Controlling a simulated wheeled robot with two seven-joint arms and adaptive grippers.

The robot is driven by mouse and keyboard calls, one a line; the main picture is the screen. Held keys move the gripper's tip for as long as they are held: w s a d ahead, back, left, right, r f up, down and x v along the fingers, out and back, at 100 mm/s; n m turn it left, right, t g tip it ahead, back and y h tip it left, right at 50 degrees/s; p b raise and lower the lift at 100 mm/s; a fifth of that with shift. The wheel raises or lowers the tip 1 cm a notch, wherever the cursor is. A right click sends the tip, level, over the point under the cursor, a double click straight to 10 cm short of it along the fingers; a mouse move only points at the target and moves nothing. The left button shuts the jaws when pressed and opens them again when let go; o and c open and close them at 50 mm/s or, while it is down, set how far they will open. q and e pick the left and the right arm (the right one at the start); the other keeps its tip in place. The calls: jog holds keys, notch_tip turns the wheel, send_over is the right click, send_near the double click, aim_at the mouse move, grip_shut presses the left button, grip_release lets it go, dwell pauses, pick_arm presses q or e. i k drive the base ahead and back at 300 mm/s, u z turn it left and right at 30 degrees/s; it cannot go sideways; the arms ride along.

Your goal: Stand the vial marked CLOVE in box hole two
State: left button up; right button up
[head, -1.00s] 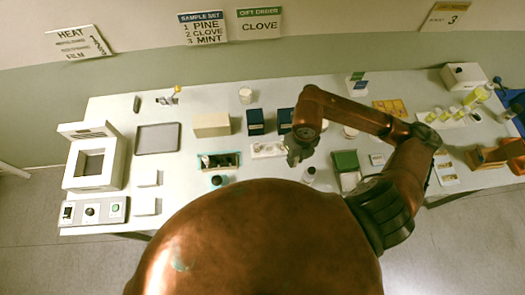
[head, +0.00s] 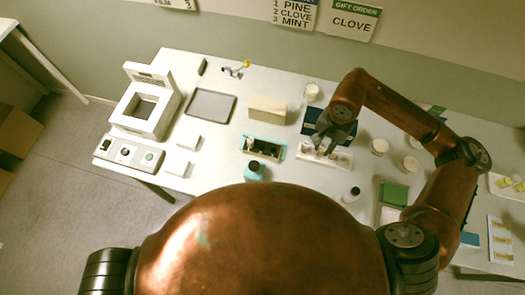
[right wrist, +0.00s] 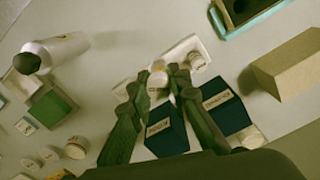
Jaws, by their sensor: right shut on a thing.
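My right gripper (head: 326,146) is over the white vial rack (head: 343,161). In the right wrist view its fingers (right wrist: 158,82) are shut on a small white-capped vial (right wrist: 157,79). The vial's marking is too small to read, and I cannot tell whether its foot is still in the rack. Another capped vial (right wrist: 197,61) stands beside it in the rack. A teal-edged box with a dark insert (head: 262,157) lies left of the rack. Its corner shows at the top of the right wrist view (right wrist: 228,32). My left gripper is not in view.
Dark blue boxes (head: 314,116) stand behind the rack, close to my right gripper. A tan block (head: 267,109) stands behind the teal-edged box and a teal bottle (head: 254,170) in front. A grey tray (head: 211,105) is farther left.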

aim_at(262, 149)
jog(key=u, duration=2.35)
jog(key=k, duration=0.6)
jog(key=z, duration=0.45)
